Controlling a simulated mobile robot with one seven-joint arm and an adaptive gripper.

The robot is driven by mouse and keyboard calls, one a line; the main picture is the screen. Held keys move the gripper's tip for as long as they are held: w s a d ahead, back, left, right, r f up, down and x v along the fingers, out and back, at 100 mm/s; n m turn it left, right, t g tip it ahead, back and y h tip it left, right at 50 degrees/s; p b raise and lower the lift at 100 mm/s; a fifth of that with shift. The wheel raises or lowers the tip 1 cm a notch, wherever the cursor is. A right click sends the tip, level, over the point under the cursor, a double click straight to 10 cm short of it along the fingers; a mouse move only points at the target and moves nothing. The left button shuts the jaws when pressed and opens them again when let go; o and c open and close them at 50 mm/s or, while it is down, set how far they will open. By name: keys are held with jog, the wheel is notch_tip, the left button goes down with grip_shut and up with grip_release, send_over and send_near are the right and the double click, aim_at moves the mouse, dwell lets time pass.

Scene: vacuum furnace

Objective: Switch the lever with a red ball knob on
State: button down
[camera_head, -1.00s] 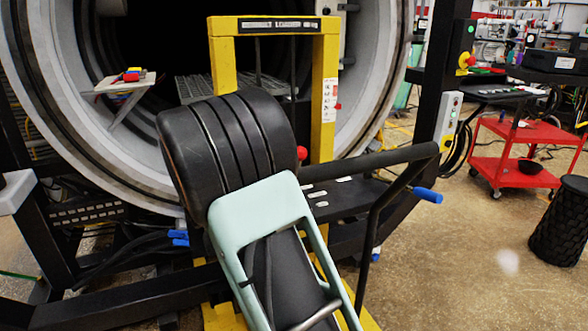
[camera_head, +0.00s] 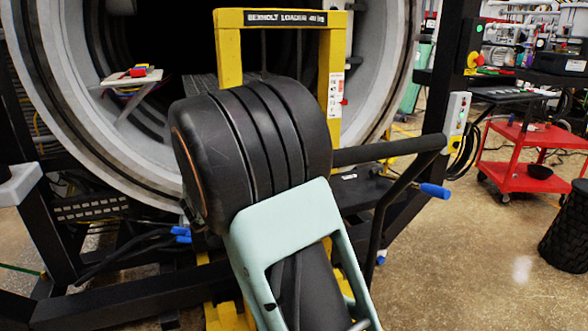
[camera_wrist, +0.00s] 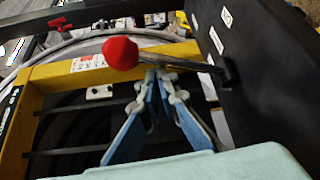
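The lever's red ball knob (camera_wrist: 121,53) shows in the wrist view, left of and above my gripper's tips. Its thin metal rod (camera_wrist: 190,66) runs right to the side of a black box (camera_wrist: 265,75). My gripper (camera_wrist: 162,78), with blue-faced fingers, points up the picture. Its fingertips are close together at or just below the rod; I cannot tell whether they touch it, or how far apart they are. In the head view, my dark wrist and pale green arm hide the knob and the gripper.
The yellow loader frame (camera_head: 229,55) stands before the round furnace opening (camera_head: 60,100). A black bar with a blue-ended handle (camera_head: 435,191) is to its right. A red cart (camera_head: 520,178) and black basket (camera_head: 568,230) stand farther right, with open floor between.

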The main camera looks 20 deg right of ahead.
jog(key=shift+s+d+f, duration=0.1)
jog(key=shift+s+d, duration=0.25)
jog(key=shift+d, duration=0.1)
notch_tip(320, 180, up, 10)
jog(key=shift+w+a, duration=0.3)
jog(key=shift+a, duration=0.1)
